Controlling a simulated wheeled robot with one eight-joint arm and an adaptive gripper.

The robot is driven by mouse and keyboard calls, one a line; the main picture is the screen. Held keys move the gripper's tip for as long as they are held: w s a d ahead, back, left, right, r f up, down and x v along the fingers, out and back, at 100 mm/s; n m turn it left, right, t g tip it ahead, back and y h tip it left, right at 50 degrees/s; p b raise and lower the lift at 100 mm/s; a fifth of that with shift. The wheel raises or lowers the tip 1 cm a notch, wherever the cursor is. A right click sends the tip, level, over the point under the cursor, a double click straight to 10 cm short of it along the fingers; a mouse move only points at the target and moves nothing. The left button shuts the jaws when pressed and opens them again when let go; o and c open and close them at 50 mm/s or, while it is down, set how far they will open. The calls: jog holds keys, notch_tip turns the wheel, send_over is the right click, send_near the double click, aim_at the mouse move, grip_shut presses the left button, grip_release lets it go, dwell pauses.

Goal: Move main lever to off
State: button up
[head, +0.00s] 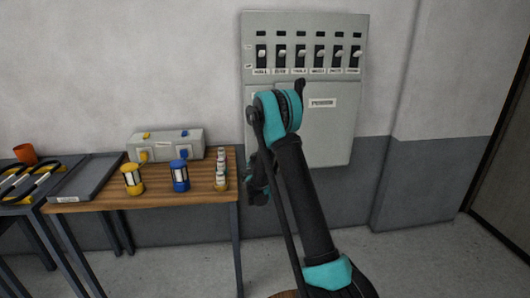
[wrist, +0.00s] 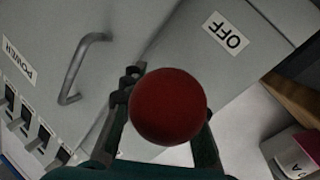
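A red ball knob (wrist: 168,106), which looks like the main lever's, sits between the two fingers of my gripper (wrist: 170,100) in the wrist view. The fingers stand apart, one on each side of the knob. The knob covers where they would meet it, so I cannot tell whether they grip it. The lever's shaft is hidden. An OFF label (wrist: 226,34) is on the grey surface beyond the knob, up and to the right. In the head view my gripper (head: 257,188) is by the left edge of the grey electrical cabinet (head: 335,135), and the knob is hidden there.
The cabinet front has a row of switches (head: 300,52) and a metal handle (wrist: 82,68). The floor at the right is clear.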

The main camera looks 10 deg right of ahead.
jog(key=shift+s, duration=0.1)
jog(key=v, duration=1.1)
jog(key=shift+s, duration=0.4)
jog(key=shift+a, duration=0.2)
